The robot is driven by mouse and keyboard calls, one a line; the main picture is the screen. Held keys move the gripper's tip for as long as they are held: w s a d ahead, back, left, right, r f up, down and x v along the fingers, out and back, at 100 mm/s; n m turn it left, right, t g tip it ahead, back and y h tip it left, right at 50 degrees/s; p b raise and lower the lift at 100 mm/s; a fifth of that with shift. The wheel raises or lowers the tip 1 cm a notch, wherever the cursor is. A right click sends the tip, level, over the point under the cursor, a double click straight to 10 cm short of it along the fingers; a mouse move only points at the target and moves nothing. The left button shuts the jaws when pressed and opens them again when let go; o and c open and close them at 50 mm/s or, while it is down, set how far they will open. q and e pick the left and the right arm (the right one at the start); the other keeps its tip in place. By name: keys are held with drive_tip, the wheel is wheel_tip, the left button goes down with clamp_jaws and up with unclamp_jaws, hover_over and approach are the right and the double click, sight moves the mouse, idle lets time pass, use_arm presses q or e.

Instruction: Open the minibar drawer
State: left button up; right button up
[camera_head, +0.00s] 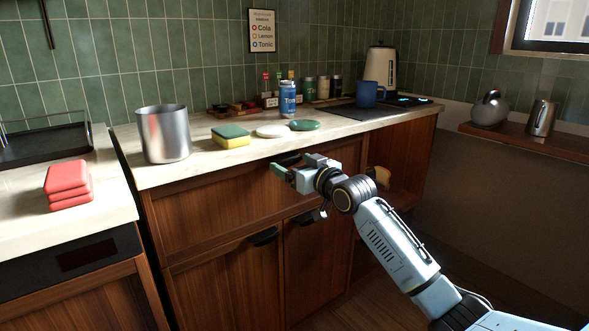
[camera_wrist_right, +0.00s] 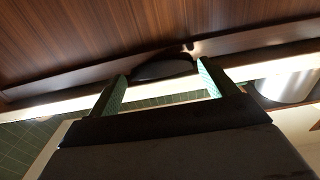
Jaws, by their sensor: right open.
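The minibar drawer (camera_head: 215,208) is the wide brown wooden front just under the counter in the head view, and it looks flush and shut. Its dark handle (camera_head: 289,160) is near the top edge, partly hidden by my right gripper (camera_head: 297,167). In the wrist view, the dark curved handle (camera_wrist_right: 162,69) lies between the two green fingertips of my right gripper (camera_wrist_right: 161,74). The gripper is open, with one finger at each side of the handle. I cannot tell whether they touch. My left gripper is not in view.
Lower doors with dark handles (camera_head: 263,237) sit below the drawer. The counter (camera_head: 225,160) above holds a metal pot (camera_head: 164,134), a sponge (camera_head: 230,137), a blue can (camera_head: 287,99) and a blue mug (camera_head: 367,94). Folded red cloths (camera_head: 68,184) lie on the left counter.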

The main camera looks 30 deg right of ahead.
drive_tip(key=shift+w, duration=0.2)
drive_tip(key=c, duration=1.2)
